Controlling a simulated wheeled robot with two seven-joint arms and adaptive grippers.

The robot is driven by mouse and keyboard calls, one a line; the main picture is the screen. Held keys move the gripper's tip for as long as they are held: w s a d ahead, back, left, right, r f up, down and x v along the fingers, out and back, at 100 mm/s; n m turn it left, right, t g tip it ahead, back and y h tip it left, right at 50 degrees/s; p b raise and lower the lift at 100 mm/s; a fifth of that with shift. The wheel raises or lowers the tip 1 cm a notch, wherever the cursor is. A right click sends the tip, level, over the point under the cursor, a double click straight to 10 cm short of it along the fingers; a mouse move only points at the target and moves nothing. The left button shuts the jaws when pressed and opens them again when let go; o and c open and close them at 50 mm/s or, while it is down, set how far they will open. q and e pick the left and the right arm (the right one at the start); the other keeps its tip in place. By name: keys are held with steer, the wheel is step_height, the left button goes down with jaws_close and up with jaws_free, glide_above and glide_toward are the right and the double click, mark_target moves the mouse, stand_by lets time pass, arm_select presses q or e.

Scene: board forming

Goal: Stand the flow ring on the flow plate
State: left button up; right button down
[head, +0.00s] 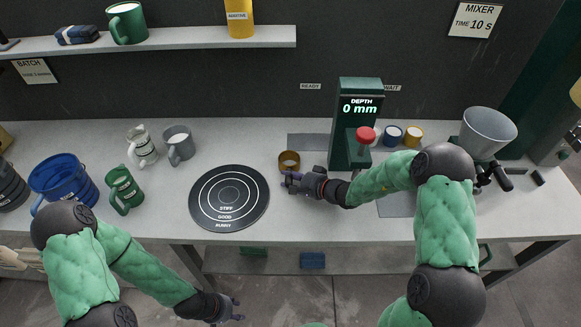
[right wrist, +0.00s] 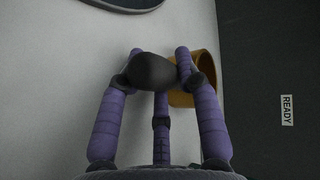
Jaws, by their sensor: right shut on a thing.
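The flow ring (head: 289,158) is a small brass ring on the grey bench, just right of the flow plate and apart from it. The flow plate (head: 229,228) is a black disc with white circles marked stiff, good and runny; its surface is empty. My right gripper (head: 290,181) is at the ring's near side. In the right wrist view its purple fingers (right wrist: 155,65) are closed at the ring's wall (right wrist: 209,72), and the fingers hide part of the ring. My left gripper (head: 239,308) is low in front of the bench, open and empty.
A green depth press (head: 350,130) with a red knob (head: 365,135) stands right of the ring. Mugs (head: 179,145) and a blue bucket (head: 62,178) are at the left. Small blue and orange cups (head: 413,135) and a grey mixer bowl (head: 488,130) are at the right.

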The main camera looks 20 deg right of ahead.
steer(key=shift+w+r+p, duration=0.1)
steer(key=shift+r+p, duration=1.9)
steer(key=shift+r, duration=2.7)
steer(key=c, duration=1.7)
jaws_free()
steer(key=shift+d, duration=0.1)
jaws_close()
